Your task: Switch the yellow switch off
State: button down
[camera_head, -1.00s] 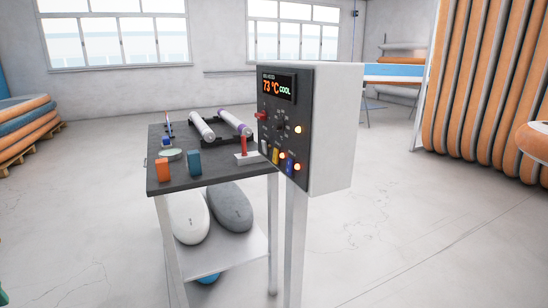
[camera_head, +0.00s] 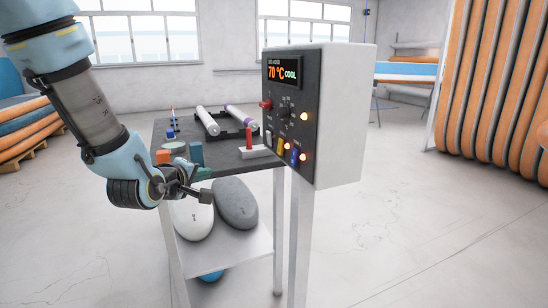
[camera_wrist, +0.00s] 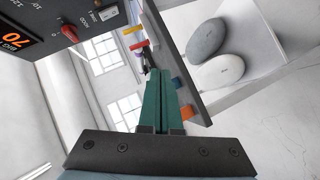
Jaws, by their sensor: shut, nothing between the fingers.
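The yellow switch (camera_head: 280,146) is low on the dark front of the control box (camera_head: 340,120), between a white switch (camera_head: 269,138) and a blue switch (camera_head: 294,157). An orange lamp (camera_head: 287,146) glows beside it. My gripper (camera_head: 206,172) is shut and empty, in front of the table, left of and below the switch and apart from the box. In the wrist view, its green fingers (camera_wrist: 154,75) lie together. Part of the panel (camera_wrist: 35,12) shows at upper left there, with a red knob (camera_wrist: 68,31). I cannot tell whether a yellow piece (camera_wrist: 132,30) there is the switch.
The black-topped table (camera_head: 225,160) stands left of the box, carrying rollers (camera_head: 208,120), a red lever (camera_head: 249,138), an orange block (camera_head: 163,156) and a blue block (camera_head: 196,152). Grey and white rounded objects lie on its lower shelf. Floor at right is open.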

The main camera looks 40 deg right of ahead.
aim_at(281, 147)
jog(key=s+d+r+n+h, duration=0.1)
jog(key=s+d+r+h, duration=0.1)
jog(key=s+d, duration=0.3)
jog(key=shift+s+d+r+g+h, duration=0.35)
jog(key=shift+d+h, duration=0.45)
jog(key=shift+d, duration=0.4)
jog(key=shift+w+d, duration=0.1)
jog(key=s+d+p+x, duration=0.1)
jog(key=s+p+x, duration=0.1)
jog(key=x, duration=1)
jog(key=shift+d+f+p, duration=0.25)
jog(key=shift+d+p, duration=0.05)
jog(key=shift+p, duration=0.4)
jog(key=shift+s, duration=0.2)
